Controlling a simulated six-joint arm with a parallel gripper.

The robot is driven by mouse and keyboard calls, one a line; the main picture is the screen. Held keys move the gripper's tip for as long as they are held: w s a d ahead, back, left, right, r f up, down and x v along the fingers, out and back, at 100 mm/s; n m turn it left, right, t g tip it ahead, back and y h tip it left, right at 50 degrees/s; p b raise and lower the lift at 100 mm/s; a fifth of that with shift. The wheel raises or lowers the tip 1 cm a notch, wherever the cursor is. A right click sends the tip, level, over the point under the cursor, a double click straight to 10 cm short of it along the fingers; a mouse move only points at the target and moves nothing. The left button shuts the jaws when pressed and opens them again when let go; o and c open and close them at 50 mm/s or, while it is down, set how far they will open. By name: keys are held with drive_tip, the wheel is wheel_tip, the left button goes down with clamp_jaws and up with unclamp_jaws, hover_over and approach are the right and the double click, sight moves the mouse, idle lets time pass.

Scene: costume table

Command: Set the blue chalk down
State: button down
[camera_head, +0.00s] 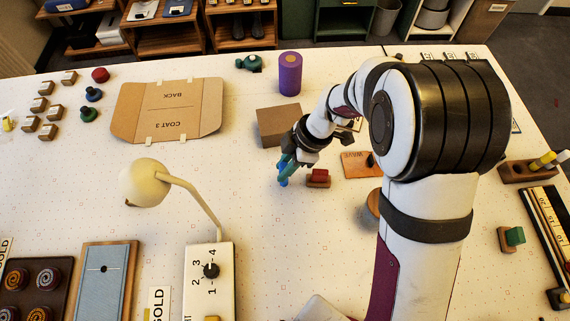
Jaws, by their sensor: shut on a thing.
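My gripper (289,163) is over the middle of the table, just left of a small red block on a wooden base. It is shut on the blue chalk (283,181), which shows as a small bright blue piece at the fingertips. The fingers hide part of the chalk. I cannot tell whether its lower end touches the table.
The red block on its wooden base (318,178) stands close right of my gripper. A brown box (279,122) lies behind it, and an orange card marked WAVE (357,165) lies to the right. A cream lamp (146,184) stands left. The table between lamp and gripper is clear.

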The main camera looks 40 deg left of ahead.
drive_tip(key=shift+f, duration=0.25)
drive_tip(key=c, duration=0.7)
unclamp_jaws()
